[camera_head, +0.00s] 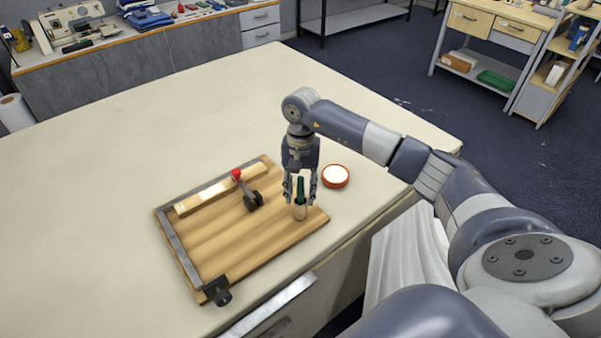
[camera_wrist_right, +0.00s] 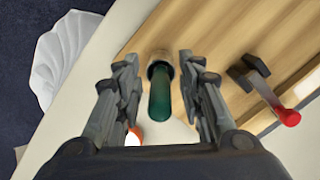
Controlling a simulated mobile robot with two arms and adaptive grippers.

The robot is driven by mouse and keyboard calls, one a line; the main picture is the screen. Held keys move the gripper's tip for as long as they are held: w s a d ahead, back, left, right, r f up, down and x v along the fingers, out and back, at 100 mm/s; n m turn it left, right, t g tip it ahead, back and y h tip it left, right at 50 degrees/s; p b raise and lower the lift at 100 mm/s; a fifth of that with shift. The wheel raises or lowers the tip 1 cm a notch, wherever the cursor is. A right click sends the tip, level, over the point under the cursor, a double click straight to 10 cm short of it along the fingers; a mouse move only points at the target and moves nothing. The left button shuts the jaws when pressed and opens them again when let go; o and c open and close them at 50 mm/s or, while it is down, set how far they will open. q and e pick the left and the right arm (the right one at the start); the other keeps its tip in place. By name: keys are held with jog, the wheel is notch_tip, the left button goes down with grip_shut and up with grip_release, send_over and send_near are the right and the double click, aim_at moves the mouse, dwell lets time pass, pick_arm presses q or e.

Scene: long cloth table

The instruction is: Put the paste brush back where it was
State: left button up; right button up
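The paste brush (camera_head: 300,191) has a dark green handle and stands roughly upright at the right corner of a wooden board (camera_head: 232,236). Its lower end is in or on a pale, round, cup-like piece (camera_head: 300,212); I cannot tell whether that is a holder or part of the brush. My right gripper (camera_head: 300,196) points down around the handle. In the right wrist view, the green handle (camera_wrist_right: 160,95) lies between the fingers with a gap on each side, so the gripper is open. My left gripper is out of view.
A red-rimmed pot with white contents (camera_head: 336,176) sits just right of the gripper. A red-knobbed black tool (camera_head: 248,192) and a pale strip (camera_head: 215,192) lie on the board. A black clamp knob (camera_head: 217,290) is at its front corner. The cream table (camera_head: 100,180) is clear at left.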

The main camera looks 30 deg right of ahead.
jog(key=r+b, duration=0.1)
jog(key=r, duration=0.2)
jog(key=r+b, duration=0.1)
jog(key=r, duration=0.3)
jog(key=w+r+b, duration=0.1)
jog(key=r+b, duration=0.1)
jog(key=r, duration=0.1)
jog(key=shift+d+r, duration=0.15)
jog(key=shift+d, duration=0.25)
jog(key=shift+d+r, duration=0.1)
jog(key=shift+r, duration=0.7)
jog(key=shift+w, duration=0.1)
